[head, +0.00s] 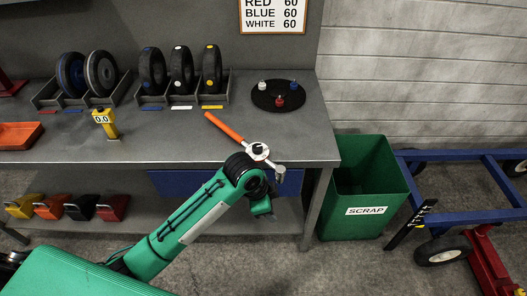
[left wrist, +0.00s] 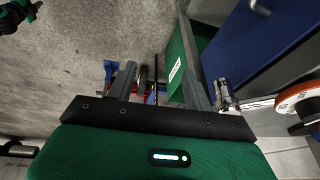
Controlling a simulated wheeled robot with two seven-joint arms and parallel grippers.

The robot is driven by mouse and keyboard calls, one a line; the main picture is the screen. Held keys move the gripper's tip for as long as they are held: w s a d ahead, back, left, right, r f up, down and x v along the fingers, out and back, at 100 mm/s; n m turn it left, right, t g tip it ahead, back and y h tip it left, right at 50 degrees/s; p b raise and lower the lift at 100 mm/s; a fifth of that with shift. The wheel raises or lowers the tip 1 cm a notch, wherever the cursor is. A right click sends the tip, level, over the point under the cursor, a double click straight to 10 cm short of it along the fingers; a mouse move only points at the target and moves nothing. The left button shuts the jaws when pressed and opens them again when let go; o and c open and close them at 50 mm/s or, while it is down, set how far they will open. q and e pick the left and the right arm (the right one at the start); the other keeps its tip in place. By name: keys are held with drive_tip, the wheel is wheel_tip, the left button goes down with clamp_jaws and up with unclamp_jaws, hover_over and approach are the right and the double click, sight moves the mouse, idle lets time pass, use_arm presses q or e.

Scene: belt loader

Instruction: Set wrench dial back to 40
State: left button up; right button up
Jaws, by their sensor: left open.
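The torque wrench (head: 226,128) lies on the workbench near its front right edge, its orange handle pointing back left. Its round white dial (head: 258,151) has a dark centre, and its metal head (head: 279,171) is at the bench edge. The dial's setting is too small to read. My left gripper (head: 263,208) is in front of the bench edge, below the wrench and apart from the dial. In the left wrist view, my left gripper (left wrist: 160,78) is open and empty. An orange and white round part (left wrist: 298,97), apparently of the wrench, is at the right edge there.
A sign (head: 272,14) lists red, blue and white 60. Wheels (head: 151,72) stand in racks at the back. A yellow gauge (head: 103,119) reads 0.0. A black turntable (head: 279,95) is behind the wrench. A green scrap bin (head: 361,187) stands right of the bench.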

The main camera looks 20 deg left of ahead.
use_arm(q)
drive_tip(key=w+a+r+m+g+y, duration=0.1)
drive_tip(key=w+a+r+m+y, duration=0.1)
drive_tip(key=w+r+m, duration=0.55)
drive_tip(key=y, duration=0.1)
approach(257, 147)
drive_tip(key=shift+g, duration=0.3)
drive_tip(key=f, duration=0.2)
drive_tip(key=f+p, duration=0.1)
drive_tip(key=f, duration=0.2)
drive_tip(key=w+f, duration=0.1)
drive_tip(key=f, duration=0.1)
drive_tip(key=shift+d+f+p, duration=0.1)
drive_tip(key=shift+f+p, duration=0.1)
drive_tip(key=shift+p, duration=0.15)
drive_tip(key=shift+f, duration=0.7)
use_arm(e)
drive_tip(key=shift+s+d+r, duration=0.5)
drive_tip(key=shift+s+r, duration=0.1)
